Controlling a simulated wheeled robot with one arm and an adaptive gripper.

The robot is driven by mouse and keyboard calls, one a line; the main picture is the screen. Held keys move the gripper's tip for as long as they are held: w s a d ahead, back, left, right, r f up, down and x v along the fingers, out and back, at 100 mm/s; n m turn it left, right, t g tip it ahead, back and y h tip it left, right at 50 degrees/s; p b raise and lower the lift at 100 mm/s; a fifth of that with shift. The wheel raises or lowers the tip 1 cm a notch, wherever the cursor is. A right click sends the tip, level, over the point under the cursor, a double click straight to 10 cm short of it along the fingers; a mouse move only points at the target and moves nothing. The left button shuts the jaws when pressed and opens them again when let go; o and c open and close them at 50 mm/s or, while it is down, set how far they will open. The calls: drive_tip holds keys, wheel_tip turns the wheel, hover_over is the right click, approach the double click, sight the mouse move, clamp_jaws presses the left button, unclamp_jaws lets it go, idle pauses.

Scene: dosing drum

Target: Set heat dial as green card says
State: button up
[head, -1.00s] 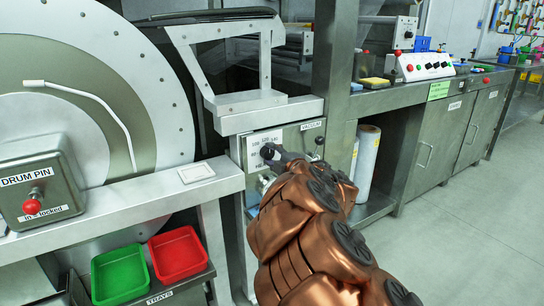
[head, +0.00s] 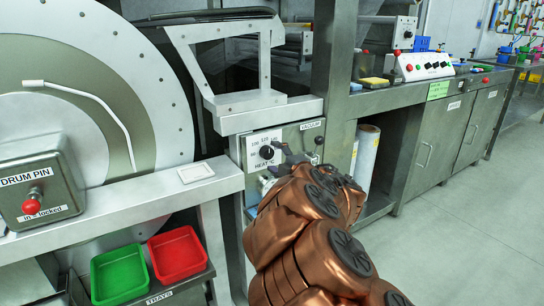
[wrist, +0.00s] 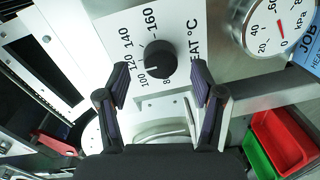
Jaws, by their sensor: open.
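The heat dial (head: 267,152) is a black round knob on a white scale plate marked HEAT in the head view. It also shows in the wrist view (wrist: 160,60), with numbers from 80 to 160 around it. A pale mark on the knob appears to point towards the 100 side. My gripper (head: 287,160) is open and empty, just right of the dial in the head view. In the wrist view its fingertips (wrist: 160,82) are spread, with the knob beyond and between them, apparently apart from it. A green card (head: 438,90) hangs on the right counter front; its text is too small to read.
A pressure gauge (wrist: 283,22) and a blue job card (wrist: 309,50) are beside the scale plate. A drum pin box (head: 40,195) with a red knob is at left. Green (head: 121,290) and red (head: 177,277) trays sit below. The floor at right is clear.

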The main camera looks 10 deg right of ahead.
drive_tip(key=v, duration=0.9)
drive_tip(key=shift+s, duration=0.25)
drive_tip(key=s+d+r+m+g+h+p, duration=0.1)
drive_tip(key=s+d+r+m+h+p, duration=0.2)
drive_tip(key=d+r+m+h+p, duration=0.35)
drive_tip(key=s+d+r+m+g+h+p, duration=0.1)
drive_tip(key=s+d+r+m+h+p, duration=0.1)
drive_tip(key=d+r+m+h+p, duration=0.5)
drive_tip(key=s+r+m+g+y+p, duration=0.2)
drive_tip(key=s+r+m+g+p, duration=0.3)
drive_tip(key=s+p, duration=0.5)
drive_tip(key=s+a+r+g+y+p, duration=0.3)
drive_tip(key=s+a+g+p, duration=0.2)
drive_tip(key=s, duration=0.8)
drive_tip(key=s+a+r+g+y+p, duration=0.3)
drive_tip(key=s+a+g+p, duration=0.3)
drive_tip(key=s+a+p, duration=0.4)
drive_tip(key=s+a+m, duration=0.1)
drive_tip(key=s+a, duration=0.1)
drive_tip(key=s, duration=0.2)
drive_tip(key=shift+s+a+r, duration=0.2)
drive_tip(key=shift+a+r, duration=0.1)
drive_tip(key=shift+a, duration=0.05)
